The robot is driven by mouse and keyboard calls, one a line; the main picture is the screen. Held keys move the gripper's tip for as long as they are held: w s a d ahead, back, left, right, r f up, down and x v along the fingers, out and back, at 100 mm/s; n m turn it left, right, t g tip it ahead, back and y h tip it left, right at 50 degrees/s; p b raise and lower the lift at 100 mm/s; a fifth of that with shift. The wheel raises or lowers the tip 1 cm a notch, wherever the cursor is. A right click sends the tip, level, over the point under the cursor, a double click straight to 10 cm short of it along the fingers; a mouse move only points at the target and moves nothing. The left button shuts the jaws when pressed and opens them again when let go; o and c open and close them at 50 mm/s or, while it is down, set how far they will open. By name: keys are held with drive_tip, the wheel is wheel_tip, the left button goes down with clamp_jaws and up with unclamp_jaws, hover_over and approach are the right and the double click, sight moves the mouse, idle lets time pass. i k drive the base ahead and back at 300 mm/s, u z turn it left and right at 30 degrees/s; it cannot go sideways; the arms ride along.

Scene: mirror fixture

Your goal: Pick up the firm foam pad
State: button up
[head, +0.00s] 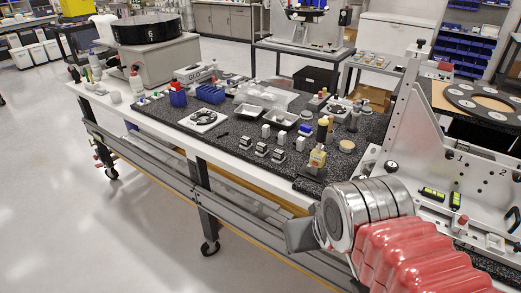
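I cannot tell for sure which item is the firm foam pad. A small round tan pad (347,146) lies flat on the dark speckled bench top (228,146), right of a bottle with yellowish contents (317,158). Several small white blocks (281,137) stand left of the bottle, with dark-and-white pieces (261,149) in front of them. My gripper (300,236) shows only as a grey part at the end of my silver wrist, low in the picture, in front of the bench edge and apart from these items. Its fingertips are not clear, so its opening cannot be told.
A grey metal fixture plate (430,165) stands upright at right, near my arm. The floor (60,190) at left is clear.

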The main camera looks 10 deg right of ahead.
sight(262, 148)
drive_tip(key=z, duration=0.05)
drive_tip(key=i, duration=1)
drive_tip(key=z, duration=0.05)
drive_tip(key=k, duration=0.55)
drive_tip(key=u, duration=1.4)
drive_tip(key=i, duration=0.4)
drive_tip(key=u, duration=0.1)
